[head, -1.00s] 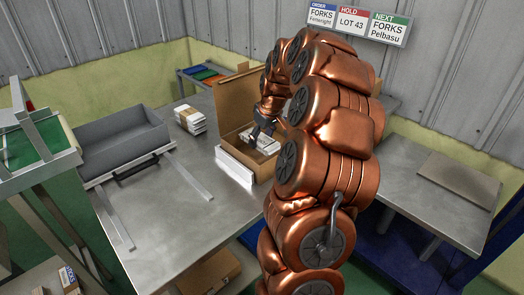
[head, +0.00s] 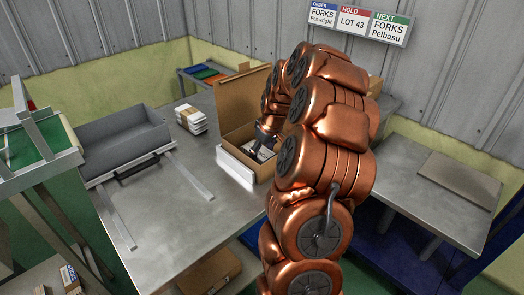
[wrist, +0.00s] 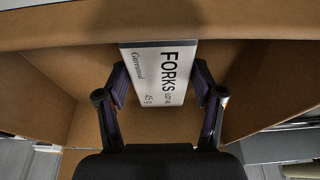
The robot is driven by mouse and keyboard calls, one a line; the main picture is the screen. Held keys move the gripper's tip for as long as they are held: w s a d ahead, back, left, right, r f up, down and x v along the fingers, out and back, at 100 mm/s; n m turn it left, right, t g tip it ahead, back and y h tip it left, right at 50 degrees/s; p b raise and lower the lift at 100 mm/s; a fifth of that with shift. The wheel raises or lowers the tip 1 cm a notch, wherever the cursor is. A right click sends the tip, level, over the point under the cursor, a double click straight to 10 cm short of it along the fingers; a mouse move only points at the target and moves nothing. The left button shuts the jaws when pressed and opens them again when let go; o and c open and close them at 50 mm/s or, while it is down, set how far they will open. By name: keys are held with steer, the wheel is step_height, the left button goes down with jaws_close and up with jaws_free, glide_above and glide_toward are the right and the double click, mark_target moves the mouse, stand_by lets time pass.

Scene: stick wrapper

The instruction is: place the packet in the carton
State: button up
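The open brown carton (head: 243,102) stands on the metal table with its back flap upright. My gripper (head: 264,146) is down at the carton's opening. In the wrist view the white packet (wrist: 160,75), printed "FORKS", lies between the two fingers of my gripper (wrist: 160,80), face toward the camera. The fingertips meet its two side edges, so the gripper looks shut on it. The carton's brown walls (wrist: 50,90) surround the packet. In the head view my arm hides the carton's right side and much of the packet.
A white panel (head: 235,168) stands at the carton's front. A stack of packets (head: 190,118) lies to its left on the table, and a grey tray (head: 121,138) is farther left. A side table (head: 420,205) with a flat board (head: 460,180) is at right.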

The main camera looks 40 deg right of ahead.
steer(key=shift+o, duration=1.4)
steer(key=v, duration=1.2)
steer(key=shift+r+b, duration=0.2)
steer(key=shift+b, duration=0.15)
steer(key=s+a+n+g+y, duration=0.1)
steer(key=s+a, duration=0.2)
steer(key=a, duration=0.9)
steer(key=s+a+g, duration=0.1)
steer(key=s+a, duration=0.2)
steer(key=a, duration=0.8)
steer(key=s+a+f+g, duration=0.1)
steer(key=s+a+f, duration=0.1)
steer(key=s+a, duration=0.2)
steer(key=s+a+f+g, duration=0.1)
steer(key=s+a, duration=0.3)
steer(key=s, duration=0.6)
steer(key=s+a+f+g+h, duration=0.1)
steer(key=s+a+f, duration=0.1)
steer(key=s, duration=0.5)
steer(key=shift+a+f+m+g, duration=0.35)
steer(key=shift+a+m+g, duration=0.05)
steer(key=shift+a, duration=0.5)
